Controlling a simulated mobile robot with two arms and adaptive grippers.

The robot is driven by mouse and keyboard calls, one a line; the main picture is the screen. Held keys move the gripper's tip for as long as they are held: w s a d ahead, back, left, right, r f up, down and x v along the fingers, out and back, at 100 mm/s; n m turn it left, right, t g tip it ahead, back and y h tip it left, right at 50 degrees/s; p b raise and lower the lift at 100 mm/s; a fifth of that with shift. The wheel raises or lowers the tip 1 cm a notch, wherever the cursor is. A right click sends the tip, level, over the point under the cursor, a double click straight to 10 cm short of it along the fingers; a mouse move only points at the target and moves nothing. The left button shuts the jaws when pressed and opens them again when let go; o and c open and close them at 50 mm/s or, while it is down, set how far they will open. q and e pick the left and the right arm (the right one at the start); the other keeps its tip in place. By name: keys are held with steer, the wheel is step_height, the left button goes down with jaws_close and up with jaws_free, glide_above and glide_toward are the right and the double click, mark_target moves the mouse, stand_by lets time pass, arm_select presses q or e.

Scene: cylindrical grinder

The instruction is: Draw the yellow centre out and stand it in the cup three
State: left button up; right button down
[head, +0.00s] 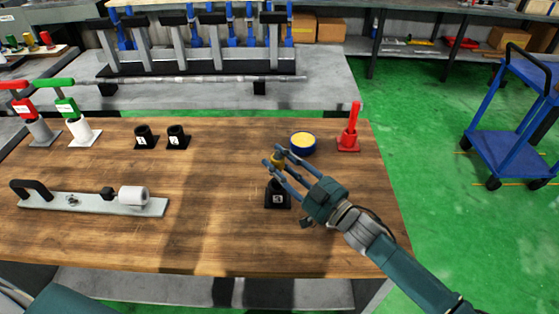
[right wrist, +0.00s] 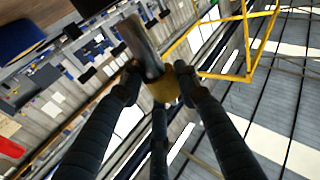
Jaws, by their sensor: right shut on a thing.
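The yellow centre (head: 278,160) is held between the fingers of my right gripper (head: 273,155), just above the black cup three (head: 277,197) in the head view. In the right wrist view the fingers are closed around its yellow part (right wrist: 163,91), and a grey metal shaft (right wrist: 143,45) sticks out from it. Cup three stands on a square black base with a white label. Fingers partly hide the centre, and I cannot tell whether its lower end is inside the cup's mouth. My left gripper is out of view.
Two more black cups (head: 145,137) (head: 177,137) stand left on the wooden table (head: 220,235). A blue bowl (head: 303,149) with yellow contents and a red holder (head: 348,142) stand behind my right gripper. A grey plate (head: 75,202) bears a white cylinder (head: 132,196). The table's front middle is clear.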

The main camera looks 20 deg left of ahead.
steer(key=shift+f+b, duration=1.4)
steer(key=shift+f, duration=0.25)
steer(key=shift+r, duration=0.15)
steer(key=shift+r+p, duration=1.25)
steer(key=shift+p, duration=0.05)
stand_by(1.0)
steer(key=shift+f+b, duration=0.95)
steer(key=shift+f, duration=0.4)
